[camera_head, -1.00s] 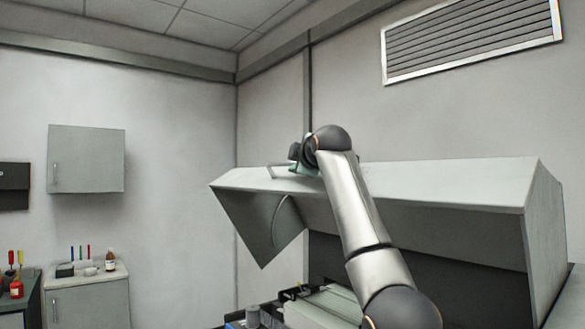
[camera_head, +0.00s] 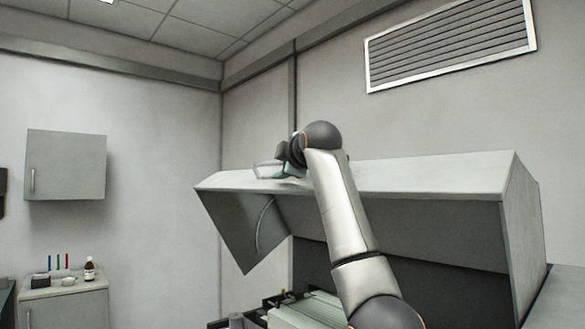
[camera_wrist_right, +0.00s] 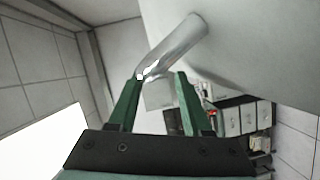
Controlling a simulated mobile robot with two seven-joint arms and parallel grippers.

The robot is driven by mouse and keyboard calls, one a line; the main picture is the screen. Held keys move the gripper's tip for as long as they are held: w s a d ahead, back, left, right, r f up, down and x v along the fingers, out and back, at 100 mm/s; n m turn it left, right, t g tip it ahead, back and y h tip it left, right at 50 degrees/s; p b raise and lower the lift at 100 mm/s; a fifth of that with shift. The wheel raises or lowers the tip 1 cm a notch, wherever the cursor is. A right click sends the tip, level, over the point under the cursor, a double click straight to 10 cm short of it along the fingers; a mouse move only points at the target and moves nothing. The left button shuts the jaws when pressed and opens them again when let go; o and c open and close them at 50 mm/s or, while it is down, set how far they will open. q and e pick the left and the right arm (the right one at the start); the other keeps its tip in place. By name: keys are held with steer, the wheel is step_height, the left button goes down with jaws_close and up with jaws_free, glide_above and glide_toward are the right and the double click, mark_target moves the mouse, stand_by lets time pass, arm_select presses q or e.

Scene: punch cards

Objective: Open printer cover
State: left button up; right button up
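The grey printer cover (camera_head: 400,178) stands raised in the head view, tilted up with its dark underside showing above the printer (camera_head: 305,312). The bar handle (camera_head: 266,169) is at the left part of its top surface. My right gripper (camera_head: 285,168) is at this handle, partly hidden by its own wrist. In the right wrist view the two green fingers of the right gripper (camera_wrist_right: 160,84) stand apart. The shiny handle (camera_wrist_right: 172,45) lies just beyond and between the fingertips, close to the left one; I cannot tell whether they touch. My left gripper is not in view.
A wall cabinet (camera_head: 66,165) hangs at the left. Below it, a low cabinet (camera_head: 65,305) carries a brown bottle (camera_head: 89,269) and small items. A vent (camera_head: 450,45) is on the wall above the cover.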

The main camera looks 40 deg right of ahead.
steer(key=b+v, duration=0.3)
steer(key=v, duration=0.6)
steer(key=shift+s, duration=0.4)
